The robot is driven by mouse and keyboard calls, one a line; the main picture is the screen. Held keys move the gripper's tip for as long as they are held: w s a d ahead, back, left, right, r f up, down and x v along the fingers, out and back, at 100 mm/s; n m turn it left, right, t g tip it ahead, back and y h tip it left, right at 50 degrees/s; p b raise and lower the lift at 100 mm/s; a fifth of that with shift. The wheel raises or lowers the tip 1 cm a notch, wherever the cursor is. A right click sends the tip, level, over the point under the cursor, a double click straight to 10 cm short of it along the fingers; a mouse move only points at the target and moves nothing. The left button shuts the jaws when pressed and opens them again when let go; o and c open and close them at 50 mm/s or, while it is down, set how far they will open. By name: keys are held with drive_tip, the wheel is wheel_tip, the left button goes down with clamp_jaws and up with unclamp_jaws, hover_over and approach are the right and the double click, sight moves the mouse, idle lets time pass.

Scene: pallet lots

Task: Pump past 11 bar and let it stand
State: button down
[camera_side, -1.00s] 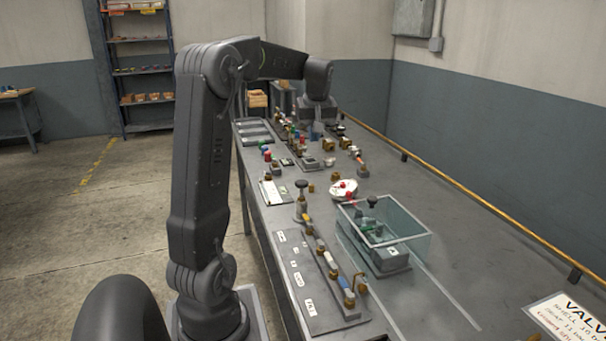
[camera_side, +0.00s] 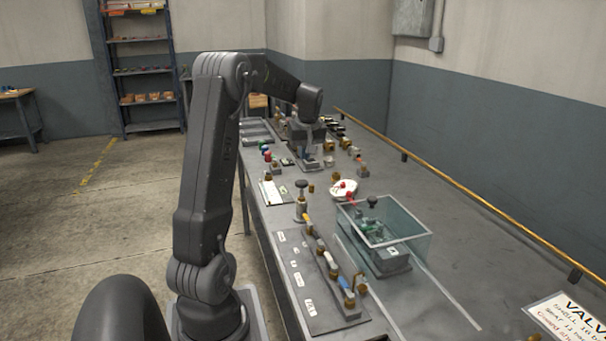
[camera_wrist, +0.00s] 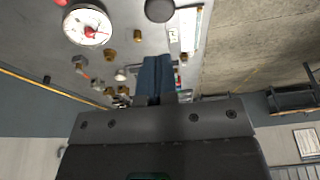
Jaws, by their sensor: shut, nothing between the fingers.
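My gripper (camera_side: 312,160) is over the far half of the bench in the side view, low among the small fittings. Its closed fingers (camera_wrist: 155,78) show in the wrist view with nothing between them. A black-knobbed post (camera_side: 301,190), perhaps the pump, stands nearer than my gripper; a dark round knob (camera_wrist: 160,9) is at the wrist view's top edge.
A clear-walled box (camera_side: 400,240) holds a green fitting on the bench's right. A labelled plate (camera_side: 300,270) with brass and coloured fittings lies at the near left. A sign (camera_side: 565,318) reading "VALVE" is at the lower right. The bench's right side is mostly bare.

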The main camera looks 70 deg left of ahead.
sight(303, 182)
drive_tip(key=x, duration=0.6)
drive_tip(key=shift+d+f, duration=0.1)
drive_tip(key=shift+d, duration=0.25)
drive_tip(key=shift+f, duration=0.65)
drive_tip(key=shift+f, duration=0.1)
drive_tip(key=shift+f, duration=1.8)
drive_tip(key=shift+r, duration=0.1)
drive_tip(key=shift+r, duration=0.35)
drive_tip(key=a+v, duration=0.1)
drive_tip(key=v, duration=1.2)
drive_tip(key=shift+r, duration=0.3)
